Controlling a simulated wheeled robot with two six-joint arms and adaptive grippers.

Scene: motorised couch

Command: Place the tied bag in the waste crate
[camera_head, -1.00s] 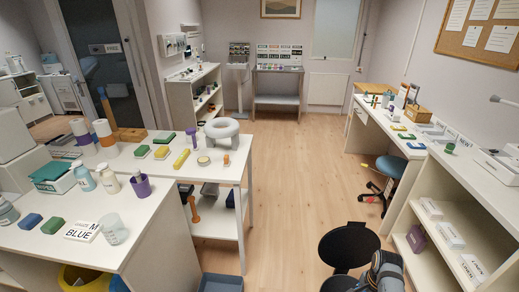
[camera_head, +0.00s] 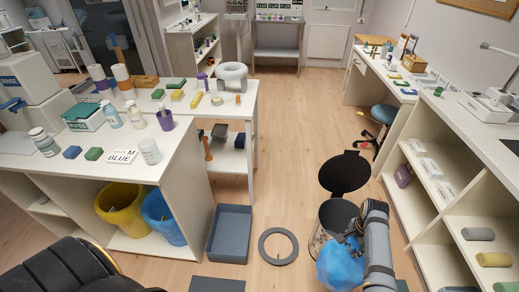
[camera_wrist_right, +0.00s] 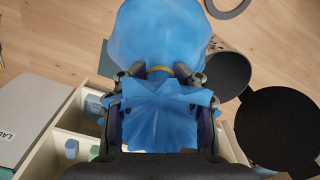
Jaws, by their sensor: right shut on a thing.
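The tied blue bag (camera_head: 340,267) hangs from my right gripper (camera_head: 354,243) at the lower right of the head view, in front of the open pedal bin. In the right wrist view the gripper (camera_wrist_right: 160,76) is shut on the gathered neck of the bag (camera_wrist_right: 160,32), at its yellow tie. The bag's loose top spreads between the fingers. A grey open crate (camera_head: 246,238) stands empty on the floor, left of the bag and apart from it; I cannot tell whether it is the waste crate. My left gripper is not in view.
The pedal bin (camera_head: 322,240) has its round black lid (camera_head: 344,172) raised. A dark ring (camera_head: 263,246) lies on the floor between crate and bin. Yellow (camera_head: 122,212) and blue (camera_head: 160,218) buckets stand under the left counter. White shelves (camera_head: 440,215) line the right side.

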